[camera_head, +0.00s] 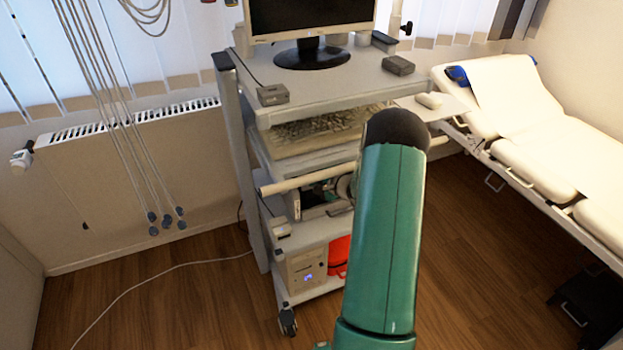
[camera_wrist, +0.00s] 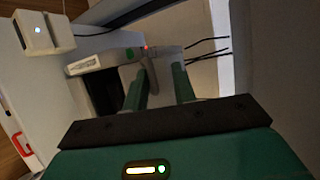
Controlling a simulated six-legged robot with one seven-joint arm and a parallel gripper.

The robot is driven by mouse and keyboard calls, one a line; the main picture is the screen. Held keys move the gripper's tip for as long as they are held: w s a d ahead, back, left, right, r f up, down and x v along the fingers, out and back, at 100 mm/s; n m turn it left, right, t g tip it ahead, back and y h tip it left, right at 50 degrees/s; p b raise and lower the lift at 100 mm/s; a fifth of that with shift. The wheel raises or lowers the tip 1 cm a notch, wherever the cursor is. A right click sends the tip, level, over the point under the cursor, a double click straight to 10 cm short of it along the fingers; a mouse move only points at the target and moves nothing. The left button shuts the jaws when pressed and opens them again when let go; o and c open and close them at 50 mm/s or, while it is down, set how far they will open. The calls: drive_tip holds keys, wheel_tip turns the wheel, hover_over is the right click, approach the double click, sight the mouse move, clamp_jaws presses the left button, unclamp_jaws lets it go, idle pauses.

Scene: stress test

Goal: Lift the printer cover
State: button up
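The printer (camera_head: 318,212) sits on a middle shelf of the trolley in the head view, its right part hidden behind my green arm. In the wrist view, the printer (camera_wrist: 92,63) shows as a pale casing with a label strip, a small red light and a dark opening. My gripper (camera_wrist: 160,70) has two green fingers spread apart, with their tips close to the printer's pale front. Whether they touch it is not clear. I cannot clearly make out the cover's edges or see it raised.
An examination bed (camera_head: 545,150) stands right, a radiator (camera_head: 130,118) left. The floor at front left is clear apart from a cable.

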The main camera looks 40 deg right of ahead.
drive_tip(key=shift+w+a+f, duration=0.1)
drive_tip(key=shift+f, duration=0.05)
drive_tip(key=v, duration=1.4)
drive_tip(key=shift+f, duration=0.1)
idle(0.4)
